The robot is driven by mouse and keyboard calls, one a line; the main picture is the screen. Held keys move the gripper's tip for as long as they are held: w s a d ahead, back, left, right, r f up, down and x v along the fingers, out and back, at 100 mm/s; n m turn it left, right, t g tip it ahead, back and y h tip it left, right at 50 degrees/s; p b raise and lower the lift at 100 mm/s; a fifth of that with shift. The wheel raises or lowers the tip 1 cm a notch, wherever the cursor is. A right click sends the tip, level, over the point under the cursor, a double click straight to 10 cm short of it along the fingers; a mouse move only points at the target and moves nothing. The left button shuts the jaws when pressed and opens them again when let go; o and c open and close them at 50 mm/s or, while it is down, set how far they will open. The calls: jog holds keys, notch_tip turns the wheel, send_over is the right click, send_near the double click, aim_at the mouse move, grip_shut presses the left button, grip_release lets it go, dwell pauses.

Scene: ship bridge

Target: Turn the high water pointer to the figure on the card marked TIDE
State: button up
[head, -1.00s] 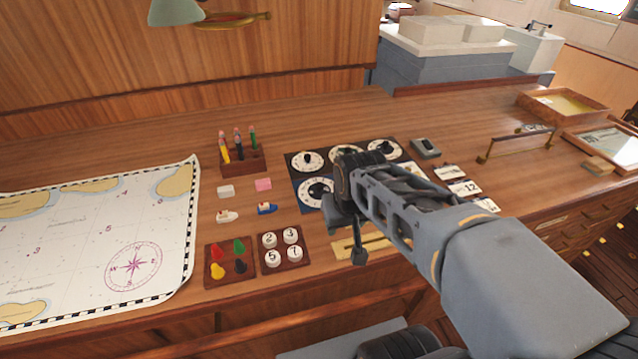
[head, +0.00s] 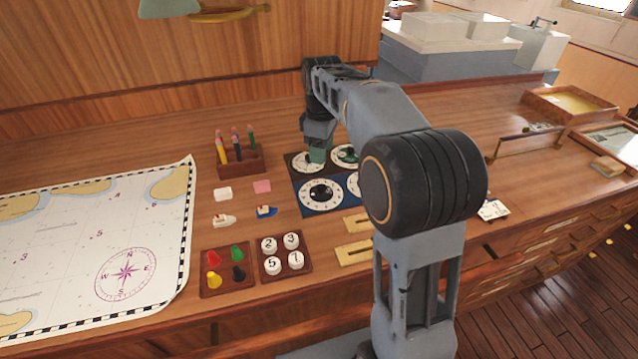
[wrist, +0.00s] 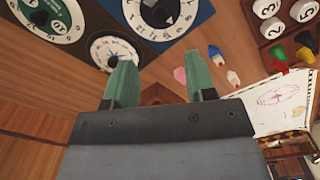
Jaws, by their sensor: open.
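Several white-faced dials with dark pointer knobs sit on coloured panels at the desk's middle. The dial on the blue panel (head: 322,194) shows in full; it is at the top of the wrist view (wrist: 168,10). The upper-left dial (head: 298,163) is partly covered by my gripper (head: 318,153). The green-faced dial (head: 345,155) is beside it. A fourth dial is mostly behind my arm. In the wrist view my gripper (wrist: 157,62) is open and empty, its green fingers close to the upper-left dial's edge. I cannot read which dial is high water. One card (head: 492,210) shows, its writing unclear.
A pencil block (head: 241,160) stands left of the dials. Erasers, small toy boats, a tray of coloured pegs (head: 228,268) and a tray of numbered discs (head: 284,256) lie in front. A chart (head: 95,240) covers the left. A brass rail (head: 522,147) stands at right.

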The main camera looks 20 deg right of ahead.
aim_at(321, 186)
notch_tip(321, 186, down, 12)
jog(key=shift+r, duration=0.25)
jog(key=shift+c, duration=0.4)
jog(key=c, duration=0.7)
jog(key=shift+a, duration=0.3)
jog(key=shift+c, duration=0.8)
jog(key=shift+d, duration=0.25)
jog(key=m, duration=0.5)
jog(key=shift+p, duration=0.35)
jog(key=m, duration=0.6)
jog(key=shift+m, duration=0.3)
jog(key=shift+p, duration=0.3)
